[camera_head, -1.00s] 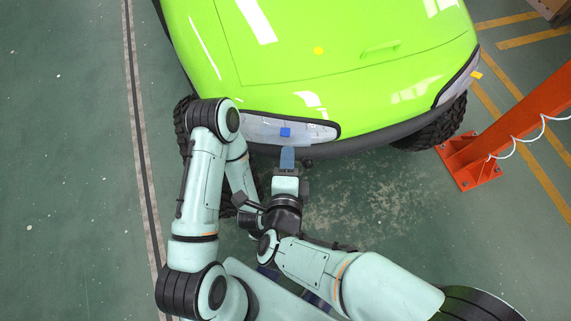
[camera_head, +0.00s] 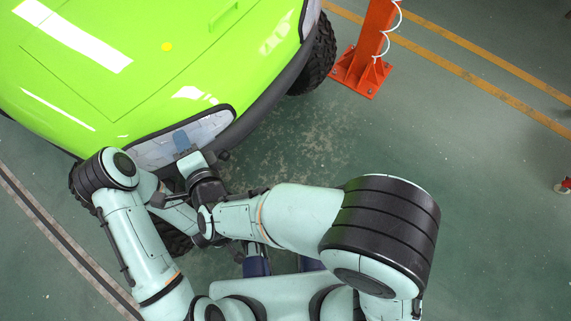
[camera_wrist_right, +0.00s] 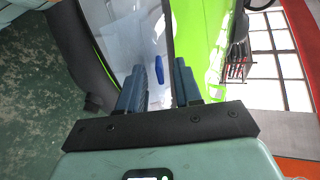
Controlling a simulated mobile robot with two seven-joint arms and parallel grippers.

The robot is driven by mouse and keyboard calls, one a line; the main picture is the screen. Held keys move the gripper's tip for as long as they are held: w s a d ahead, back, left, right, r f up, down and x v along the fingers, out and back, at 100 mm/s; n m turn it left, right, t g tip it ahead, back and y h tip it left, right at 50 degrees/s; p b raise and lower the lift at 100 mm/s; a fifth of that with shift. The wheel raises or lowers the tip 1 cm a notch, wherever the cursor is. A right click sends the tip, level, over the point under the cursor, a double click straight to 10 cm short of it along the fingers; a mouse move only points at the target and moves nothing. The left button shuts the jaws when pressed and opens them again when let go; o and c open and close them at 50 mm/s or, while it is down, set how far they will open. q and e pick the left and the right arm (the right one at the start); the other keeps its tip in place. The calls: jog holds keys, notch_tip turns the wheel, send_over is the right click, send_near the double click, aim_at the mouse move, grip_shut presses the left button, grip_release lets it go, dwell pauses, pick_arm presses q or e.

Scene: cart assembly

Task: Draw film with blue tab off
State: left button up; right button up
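The blue tab (camera_wrist_right: 160,68) shows in the right wrist view on the pale film over the headlight (camera_wrist_right: 125,45). In the head view the headlight (camera_head: 208,127) is at the green cart's front corner, and the tab is hidden behind my right gripper (camera_head: 181,140). In the wrist view my right gripper (camera_wrist_right: 160,78) is open, with the tab showing in the gap between its blue-grey fingers. Whether the fingertips reach around the tab or stop short of it, I cannot tell. My left forearm runs behind my right wrist; its gripper is hidden.
The green cart's hood (camera_head: 120,60) and dark bumper (camera_head: 260,105) are close beyond the gripper. A red post (camera_head: 365,72) with a white cable stands to the right.

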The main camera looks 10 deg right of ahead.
jog(key=shift+w+a, duration=0.1)
grip_shut()
jog(key=shift+r, duration=0.1)
jog(key=s+d+r+p, duration=0.2)
jog(key=shift+d+r, duration=0.2)
jog(key=shift+r, duration=0.2)
dwell(0.5)
jog(key=shift+s, duration=0.1)
jog(key=s+d+r+p, duration=0.1)
jog(key=s+d+r, duration=0.3)
jog(key=s+d, duration=0.1)
jog(key=shift+d, duration=0.55)
